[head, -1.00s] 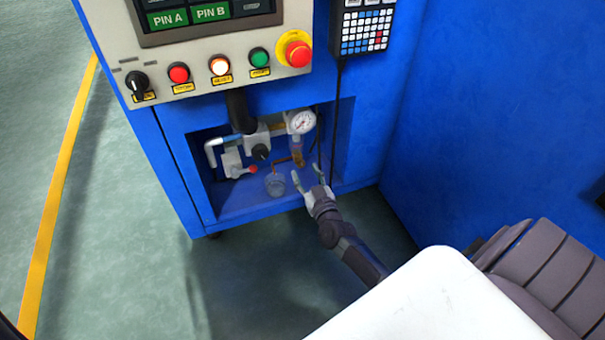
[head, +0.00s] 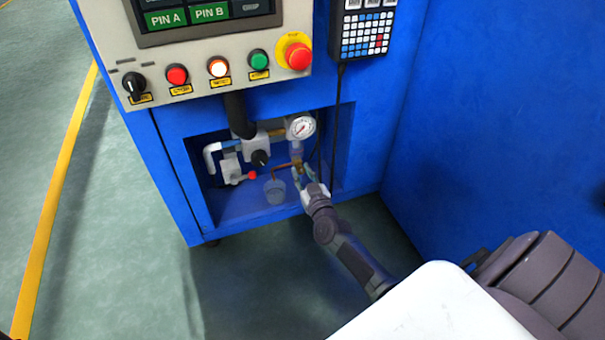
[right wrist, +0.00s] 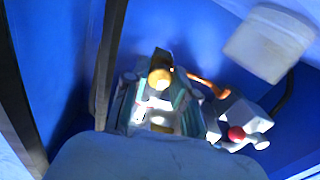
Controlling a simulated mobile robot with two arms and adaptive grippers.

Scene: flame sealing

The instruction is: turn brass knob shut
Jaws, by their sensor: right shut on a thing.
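The brass knob (head: 299,166) sits below the pressure gauge (head: 300,127) in the blue cabinet's open recess. In the right wrist view the knob (right wrist: 160,78) shows as a yellow-orange end between the two fingers. My right gripper (head: 303,173) reaches into the recess from the lower right and is shut on the knob. The fingers partly cover the knob in the head view, so its exact turn angle cannot be told. My left gripper is not in view.
A copper spout (head: 281,168) runs left from the knob, above a clear cup (head: 275,191).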

